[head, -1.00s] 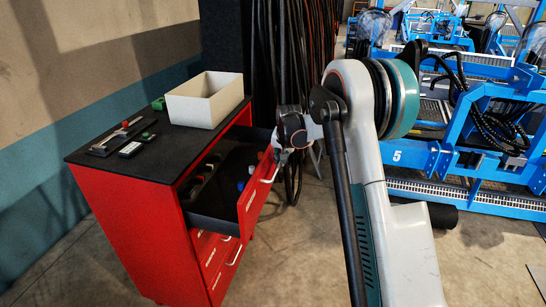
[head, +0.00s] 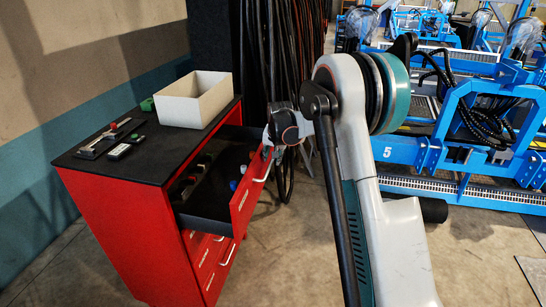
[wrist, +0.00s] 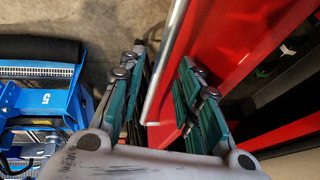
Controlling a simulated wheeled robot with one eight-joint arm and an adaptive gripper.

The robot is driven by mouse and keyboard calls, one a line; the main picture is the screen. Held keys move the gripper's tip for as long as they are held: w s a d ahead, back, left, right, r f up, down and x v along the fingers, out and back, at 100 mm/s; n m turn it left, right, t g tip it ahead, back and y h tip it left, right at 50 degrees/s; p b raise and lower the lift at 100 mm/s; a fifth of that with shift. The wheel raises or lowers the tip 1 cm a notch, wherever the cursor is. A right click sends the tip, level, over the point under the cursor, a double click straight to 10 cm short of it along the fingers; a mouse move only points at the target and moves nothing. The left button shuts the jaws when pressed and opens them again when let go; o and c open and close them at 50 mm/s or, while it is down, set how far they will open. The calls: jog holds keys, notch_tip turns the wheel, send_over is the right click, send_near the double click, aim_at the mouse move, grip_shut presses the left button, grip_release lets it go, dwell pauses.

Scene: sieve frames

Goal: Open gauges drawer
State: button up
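The red cabinet (head: 115,225) stands at left. Its top drawer (head: 211,205) is pulled well out, showing a dark inside with small items. No label naming the gauges drawer is readable. My gripper (head: 268,151) is at the far end of this drawer's front, partly hidden by my arm. In the wrist view, the two green-padded fingers of my gripper (wrist: 165,100) are apart. I see no clear squeeze on the bar.
Closed drawers (head: 210,262) lie below. Dark hoses hang behind. Blue machinery (head: 455,150) stands right. Floor before the cabinet is clear.

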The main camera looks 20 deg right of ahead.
jog(key=d+v, duration=0.1)
jog(key=v, duration=1)
jog(key=shift+a+r, duration=0.25)
jog(key=shift+a, duration=0.25)
jog(key=shift+s, duration=0.1)
jog(key=s+a+r+n+t, duration=0.15)
jog(key=s+a+r, duration=0.35)
jog(key=s, duration=0.5)
jog(key=s+a+r+n+g, duration=0.15)
jog(key=s+a+r, duration=0.25)
jog(key=s, duration=0.7)
jog(key=s+a+f+n+t, duration=0.1)
jog(key=s+a+f+n, duration=0.1)
jog(key=s, duration=0.8)
jog(key=s+a+f+n+t+y, duration=0.1)
jog(key=s+a+f+n, duration=0.1)
jog(key=s, duration=0.8)
jog(key=shift+a+f+n+b, duration=0.3)
jog(key=shift+a+f+b, duration=0.1)
jog(key=shift+a+f, duration=0.45)
